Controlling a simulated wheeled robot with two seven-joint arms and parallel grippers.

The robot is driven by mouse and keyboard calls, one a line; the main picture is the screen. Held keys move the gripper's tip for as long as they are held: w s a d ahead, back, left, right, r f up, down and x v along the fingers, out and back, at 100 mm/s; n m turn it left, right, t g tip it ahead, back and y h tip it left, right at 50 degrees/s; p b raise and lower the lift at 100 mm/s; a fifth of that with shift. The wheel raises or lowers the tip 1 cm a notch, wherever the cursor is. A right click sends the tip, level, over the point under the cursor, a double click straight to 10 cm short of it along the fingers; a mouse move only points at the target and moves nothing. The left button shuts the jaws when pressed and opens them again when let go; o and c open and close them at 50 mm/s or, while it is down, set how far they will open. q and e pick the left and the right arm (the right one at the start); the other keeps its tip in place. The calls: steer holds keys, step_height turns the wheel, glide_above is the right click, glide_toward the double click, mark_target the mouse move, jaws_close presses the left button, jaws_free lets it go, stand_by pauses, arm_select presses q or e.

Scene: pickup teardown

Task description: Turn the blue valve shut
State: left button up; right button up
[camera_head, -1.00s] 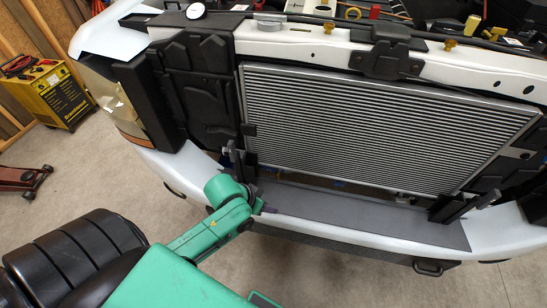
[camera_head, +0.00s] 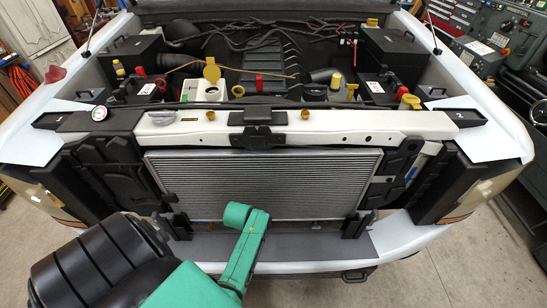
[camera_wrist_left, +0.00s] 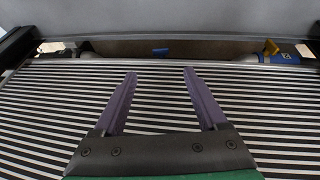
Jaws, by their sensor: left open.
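In the left wrist view, a blue part (camera_wrist_left: 285,58) with a pale marking sits at the right end of the gap beyond the radiator edge. I cannot tell for sure that it is the blue valve. A smaller blue piece (camera_wrist_left: 160,51) shows near the middle of the same gap. My left gripper (camera_wrist_left: 159,73) is open and empty, its two purple fingers apart in front of the radiator fins and short of the gap. In the head view my green left forearm hides this gripper. My right gripper is not in view.
The finned radiator (camera_head: 262,184) fills the truck's front, with a grey shelf (camera_head: 320,246) below it. Black brackets (camera_head: 356,224) stand at its lower corners. A yellow tab (camera_wrist_left: 271,47) sits beside the larger blue part. Engine bay parts lie behind the white crossbar (camera_head: 345,123).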

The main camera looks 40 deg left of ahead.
arm_select(q)
steer(key=b+x, duration=0.9)
steer(key=x, duration=0.3)
steer(key=shift+d, duration=0.1)
steer(key=shift+w+f+b, duration=0.1)
steer(key=shift+f+b, duration=0.15)
steer(key=shift+b, duration=0.15)
steer(key=shift+a, duration=0.25)
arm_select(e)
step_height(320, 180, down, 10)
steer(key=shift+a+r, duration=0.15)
arm_select(q)
steer(key=shift+w+r, duration=0.1)
steer(key=shift+r, duration=0.05)
